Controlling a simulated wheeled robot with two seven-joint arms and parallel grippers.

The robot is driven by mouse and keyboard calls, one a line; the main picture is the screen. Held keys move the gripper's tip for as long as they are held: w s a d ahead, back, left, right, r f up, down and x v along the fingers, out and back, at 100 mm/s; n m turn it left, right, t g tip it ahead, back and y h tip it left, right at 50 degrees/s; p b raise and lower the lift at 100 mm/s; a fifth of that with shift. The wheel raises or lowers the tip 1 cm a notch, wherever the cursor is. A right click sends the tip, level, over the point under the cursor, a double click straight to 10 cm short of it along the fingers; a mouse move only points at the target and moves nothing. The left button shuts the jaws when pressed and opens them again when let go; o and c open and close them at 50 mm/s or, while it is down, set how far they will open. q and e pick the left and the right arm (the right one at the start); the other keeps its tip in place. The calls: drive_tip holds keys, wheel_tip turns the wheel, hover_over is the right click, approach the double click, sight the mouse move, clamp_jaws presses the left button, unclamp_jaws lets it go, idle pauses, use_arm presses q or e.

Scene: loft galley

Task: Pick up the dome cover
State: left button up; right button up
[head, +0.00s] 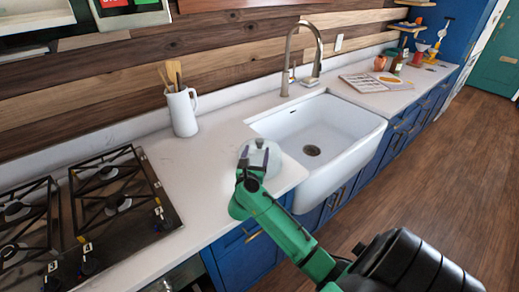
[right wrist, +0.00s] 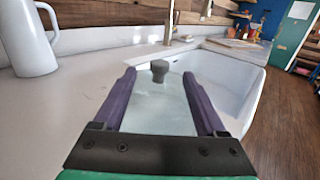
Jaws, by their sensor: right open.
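The dome cover (head: 273,160) is a clear, see-through dome with a small grey knob on top. It stands on the white counter just left of the sink. My right gripper (head: 257,156) is at the dome, partly hiding it in the head view. In the right wrist view the dome cover (right wrist: 160,108) shows between the two open purple fingers of my right gripper (right wrist: 159,74), with the knob near the fingertips. I cannot tell whether the fingers touch the dome. My left gripper is not in view.
A white sink (head: 322,130) with a tall faucet (head: 292,60) lies right of the dome. A white pitcher (head: 182,112) with wooden utensils stands behind left. A gas stove (head: 118,205) is at the left. An open book (head: 376,82) lies beyond the sink. Counter between stove and dome is clear.

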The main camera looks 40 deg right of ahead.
sight(259, 143)
drive_tip(key=p+x, duration=0.1)
drive_tip(key=x, duration=0.4)
drive_tip(key=shift+d+f, duration=0.1)
drive_tip(key=shift+f, duration=0.1)
drive_tip(key=shift+d, duration=0.1)
drive_tip(key=shift+f, duration=0.1)
clamp_jaws()
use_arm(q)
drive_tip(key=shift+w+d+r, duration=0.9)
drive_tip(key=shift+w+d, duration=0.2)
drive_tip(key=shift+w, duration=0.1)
use_arm(e)
drive_tip(key=shift+r, duration=0.35)
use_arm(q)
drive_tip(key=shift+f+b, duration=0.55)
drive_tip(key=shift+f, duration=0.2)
use_arm(e)
wheel_tip(259, 143, up, 19)
drive_tip(key=shift+r, duration=0.2)
